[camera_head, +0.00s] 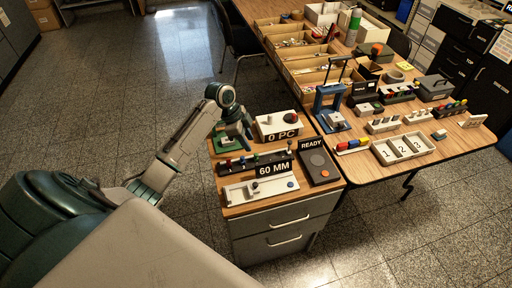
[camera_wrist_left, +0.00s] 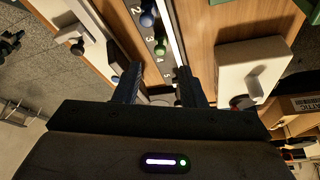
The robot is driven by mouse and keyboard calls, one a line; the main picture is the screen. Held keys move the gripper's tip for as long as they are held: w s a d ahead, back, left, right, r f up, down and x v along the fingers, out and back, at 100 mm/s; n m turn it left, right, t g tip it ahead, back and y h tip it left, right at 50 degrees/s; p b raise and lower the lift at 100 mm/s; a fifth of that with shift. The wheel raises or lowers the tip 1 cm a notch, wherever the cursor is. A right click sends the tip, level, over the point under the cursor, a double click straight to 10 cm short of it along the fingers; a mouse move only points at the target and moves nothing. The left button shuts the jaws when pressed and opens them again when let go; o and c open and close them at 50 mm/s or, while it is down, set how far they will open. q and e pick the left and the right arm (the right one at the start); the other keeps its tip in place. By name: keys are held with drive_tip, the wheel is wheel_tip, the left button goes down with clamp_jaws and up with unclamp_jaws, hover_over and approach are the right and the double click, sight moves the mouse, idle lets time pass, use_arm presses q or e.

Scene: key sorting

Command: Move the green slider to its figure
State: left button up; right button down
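The green slider (camera_wrist_left: 160,47) is a round-topped knob on a dark strip (camera_wrist_left: 138,42) with printed figures 2, 3, 4 and 5, seen in the left wrist view. It sits near the figures 3 and 4. A blue slider (camera_wrist_left: 147,18) stands further up the strip. My left gripper (camera_wrist_left: 160,75) is open over the strip, its fingers apart and nothing clearly held between them. The green knob shows just past the fingertips. In the head view the left gripper (camera_head: 236,140) is above the back left of the cabinet top, near the slider board (camera_head: 283,156). My right gripper is out of view.
A white "0 PC" box (camera_head: 267,123), a "60 MM" sign (camera_head: 273,169), a pale rail (camera_head: 240,196) and a "READY" box (camera_head: 320,172) crowd the small cabinet top. The long table to the right holds trays, a blue press (camera_head: 322,113) and numbered bins.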

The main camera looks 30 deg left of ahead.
sight(256, 154)
use_arm(q)
drive_tip(key=shift+p+x, duration=0.4)
drive_tip(key=shift+x, duration=2.4)
clamp_jaws()
